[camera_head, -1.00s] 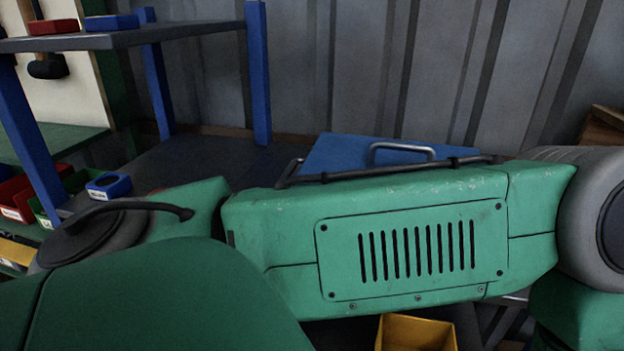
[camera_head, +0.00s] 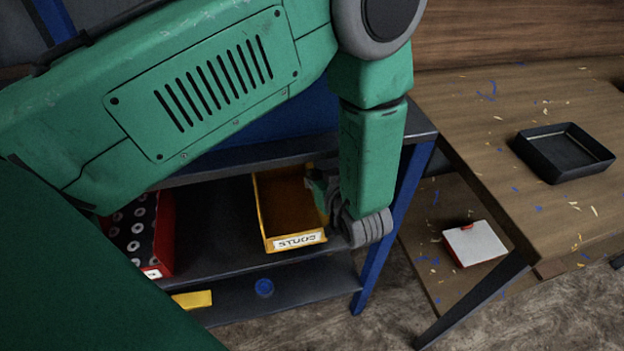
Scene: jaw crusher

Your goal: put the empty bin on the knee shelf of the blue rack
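A yellow bin (camera_head: 264,215) labelled "STUDS" sits on a dark shelf of the blue rack (camera_head: 388,232). The visible part of its inside looks empty. My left arm crosses from the left and bends down at the right, with its gripper (camera_head: 326,198) at the bin's right side wall. The fingers are small and dark, partly hidden by the wrist, so I cannot tell whether they grip the rim. A lower shelf (camera_head: 318,290) of the rack shows below the bin. My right gripper is not in view.
A red bin (camera_head: 164,235) with several ringed parts stands left on the same shelf. A yellow object (camera_head: 192,300) and a blue round item (camera_head: 264,287) are on the lower shelf. At right, a wooden bench (camera_head: 470,125) carries a black tray (camera_head: 565,153); a white-topped box (camera_head: 475,244) lies beneath.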

